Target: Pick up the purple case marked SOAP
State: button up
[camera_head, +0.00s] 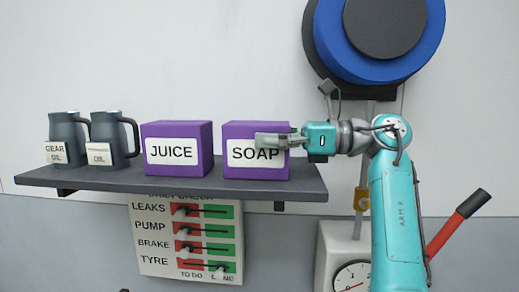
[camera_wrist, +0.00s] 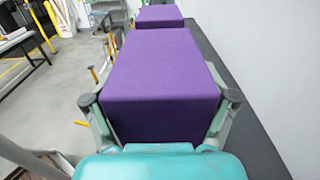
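The purple case marked SOAP (camera_head: 245,174) stands upright at the right end of the dark shelf. My gripper (camera_head: 272,141) reaches in from the right at the case's upper half, with one finger across the front over part of the label. In the wrist view, the purple case (camera_wrist: 160,75) fills the space between the two fingers of my gripper (camera_wrist: 160,98), one on each side. The dark fingertips are very close to its sides, but I cannot tell if they press on it. The case appears to rest on the shelf.
On the shelf (camera_head: 120,180), a purple JUICE case (camera_head: 205,165) stands just left of the SOAP case, with a small gap. Two dark jugs, one marked GEAR OIL (camera_head: 72,133), stand further left. The wall is close behind. A switch panel (camera_head: 160,262) hangs below.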

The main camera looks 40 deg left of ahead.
jog(key=c, duration=0.8)
